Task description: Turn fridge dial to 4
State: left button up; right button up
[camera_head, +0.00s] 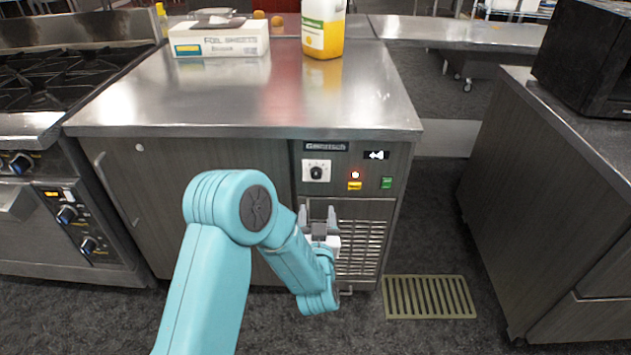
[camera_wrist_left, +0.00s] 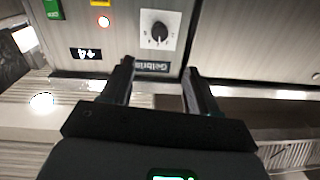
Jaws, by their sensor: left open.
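The fridge dial (camera_head: 316,172) is a black knob on a white square plate on the fridge's (camera_head: 240,160) front panel, below the brand label. In the left wrist view the dial (camera_wrist_left: 159,32) shows upside down, beyond the fingertips; its numbers are too small to read. My left gripper (camera_head: 318,212) is open and empty in front of the vent grille, below the dial in the head view and apart from it. Its two dark fingers (camera_wrist_left: 157,75) also show in the left wrist view. My right gripper is in neither view.
Beside the dial are a lit red lamp (camera_head: 355,175), a yellow switch (camera_head: 354,186), a green switch (camera_head: 387,183) and a small black display (camera_head: 376,155). A foil box (camera_head: 220,42) and a yellow jug (camera_head: 322,35) stand on the steel top. A stove (camera_head: 60,90) stands left.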

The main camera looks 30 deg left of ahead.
aim_at(316, 176)
pick_arm(q)
jog(key=x, duration=1.3)
jog(key=shift+w+a+f, duration=0.1)
jog(key=shift+w+a, duration=0.15)
jog(key=shift+w, duration=0.1)
jog(key=c, duration=1)
